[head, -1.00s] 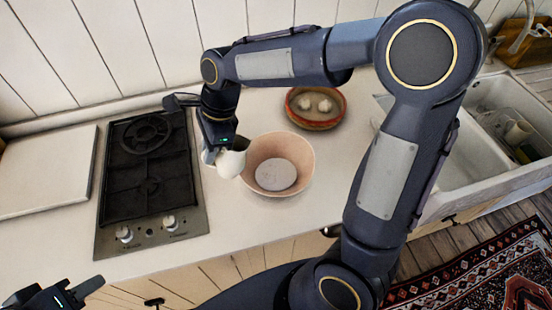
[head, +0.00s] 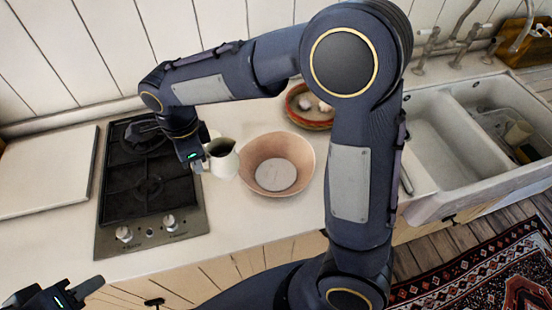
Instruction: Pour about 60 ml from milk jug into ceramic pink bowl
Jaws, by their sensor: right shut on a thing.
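The white milk jug (head: 225,165) is near upright beside the left edge of the pink ceramic bowl (head: 303,163). Its dark open mouth faces up and its contents cannot be made out. My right gripper (head: 199,166) is shut on the jug at its left side; the fingertips are partly hidden. The bowl stands on the counter with a pale, whitish pool (head: 275,175) at its bottom. My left gripper (head: 62,294) is at the lower left corner, cut off by the frame, away from the jug and bowl.
A gas hob (head: 150,185) lies left of the jug, with a pale board (head: 45,175) beyond it. A red-rimmed dish (head: 310,118) with white items stands behind the bowl, partly hidden by my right arm. A sink (head: 440,140) is at right. The counter before the bowl is clear.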

